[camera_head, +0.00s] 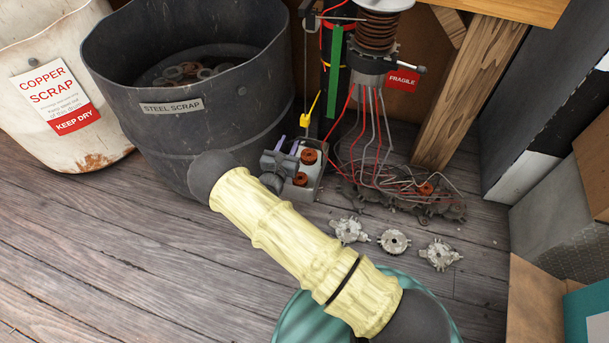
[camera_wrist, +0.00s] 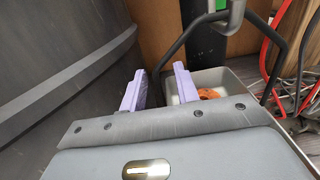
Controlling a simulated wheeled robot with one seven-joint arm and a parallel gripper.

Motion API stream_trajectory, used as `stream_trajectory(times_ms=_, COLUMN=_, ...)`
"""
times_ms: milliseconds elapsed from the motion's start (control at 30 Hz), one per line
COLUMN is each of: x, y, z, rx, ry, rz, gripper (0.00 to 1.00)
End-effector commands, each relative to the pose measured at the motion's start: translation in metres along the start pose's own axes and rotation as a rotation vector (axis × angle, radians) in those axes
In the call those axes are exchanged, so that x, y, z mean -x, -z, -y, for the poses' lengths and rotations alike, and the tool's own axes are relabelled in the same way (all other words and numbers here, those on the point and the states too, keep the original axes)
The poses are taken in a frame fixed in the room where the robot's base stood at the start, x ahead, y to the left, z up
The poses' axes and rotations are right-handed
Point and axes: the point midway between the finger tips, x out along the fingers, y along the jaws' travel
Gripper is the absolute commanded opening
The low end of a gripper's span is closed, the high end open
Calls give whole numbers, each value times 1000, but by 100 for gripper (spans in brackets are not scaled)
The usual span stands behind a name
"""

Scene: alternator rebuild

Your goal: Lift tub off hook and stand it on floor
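A small light-grey tub (camera_head: 316,182) with orange-brown copper coils inside stands low at centre in the head view, partly behind my gripper. The tub also shows in the wrist view (camera_wrist: 237,84), where a dark bail handle (camera_wrist: 279,58) rises from it toward a grey hook-like piece (camera_wrist: 237,14) at the top edge. I cannot tell whether the tub's base touches the floor. My gripper (camera_head: 287,146) is at the tub's left side. Its two purple fingers (camera_wrist: 160,88) are apart, with the tub's left edge seen between them; nothing appears clamped.
A dark steel scrap drum (camera_head: 205,115) stands close left of my gripper, beside a white copper scrap bin (camera_head: 100,135). Red and grey wires (camera_head: 365,150) hang right of the tub, above a tangled heap. Metal castings (camera_head: 394,241) lie in front. Plank floor at lower left is clear.

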Motion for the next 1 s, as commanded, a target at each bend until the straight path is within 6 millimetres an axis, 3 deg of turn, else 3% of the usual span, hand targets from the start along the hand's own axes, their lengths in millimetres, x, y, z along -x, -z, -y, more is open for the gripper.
stream_trajectory(times_ms=100, x=-8, y=0, z=0, rx=-1, ry=-1, rz=2, gripper=31)
stream_trajectory(times_ms=600, x=-8, y=-1, z=0, rx=0, ry=-1, rz=1, gripper=31)
stream_trajectory(times_ms=767, x=-8, y=-1, z=0, rx=0, ry=-1, rz=1, gripper=1)
stream_trajectory(times_ms=1000, x=-8, y=-3, z=0, rx=0, ry=-1, rz=5, gripper=0)
